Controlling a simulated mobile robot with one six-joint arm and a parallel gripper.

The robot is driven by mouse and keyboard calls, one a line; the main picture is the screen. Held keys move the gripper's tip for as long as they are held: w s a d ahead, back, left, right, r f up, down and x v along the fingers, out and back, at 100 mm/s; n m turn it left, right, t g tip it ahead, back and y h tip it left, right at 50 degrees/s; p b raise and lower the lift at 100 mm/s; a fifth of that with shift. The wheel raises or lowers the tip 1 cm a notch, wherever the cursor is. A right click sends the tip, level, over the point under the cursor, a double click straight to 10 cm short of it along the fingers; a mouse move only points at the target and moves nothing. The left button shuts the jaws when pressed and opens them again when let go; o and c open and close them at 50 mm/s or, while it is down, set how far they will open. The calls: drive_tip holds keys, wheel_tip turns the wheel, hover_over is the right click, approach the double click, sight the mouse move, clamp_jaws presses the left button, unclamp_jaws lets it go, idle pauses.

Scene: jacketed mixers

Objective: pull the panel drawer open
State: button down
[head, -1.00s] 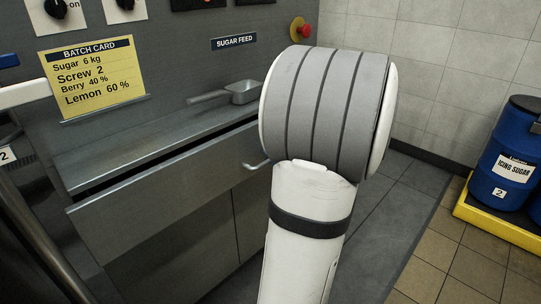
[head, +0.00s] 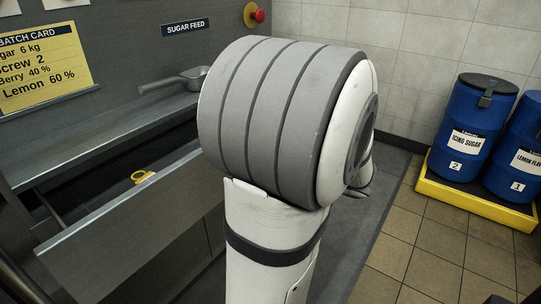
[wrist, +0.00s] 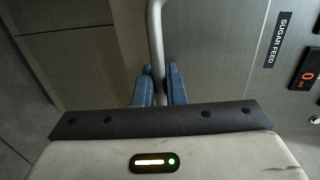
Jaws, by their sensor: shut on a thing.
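The panel drawer's grey front (head: 125,228) stands out from the panel in the head view, with a dark gap open behind it. A small yellow object (head: 143,176) shows inside the drawer. In the wrist view the metal bar handle (wrist: 155,40) runs between the blue fingertips of my gripper (wrist: 159,86), which is shut on it. In the head view my arm hides the handle and gripper.
The batch card (head: 40,65) is on the panel. Blue drums (head: 468,125) stand on a yellow pallet (head: 475,202) at right. Floor between is clear.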

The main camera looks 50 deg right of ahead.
drive_tip(key=shift+d, duration=0.15)
drive_tip(key=c, duration=1.6)
unclamp_jaws()
drive_tip(key=shift+w, duration=0.1)
drive_tip(key=s, duration=0.2)
drive_tip(key=s+r+p, duration=0.1)
drive_tip(key=s, duration=0.4)
drive_tip(key=shift+s+d+r+p, duration=0.2)
drive_tip(key=shift+s+r+p, duration=0.05)
drive_tip(key=shift+s+p, duration=0.15)
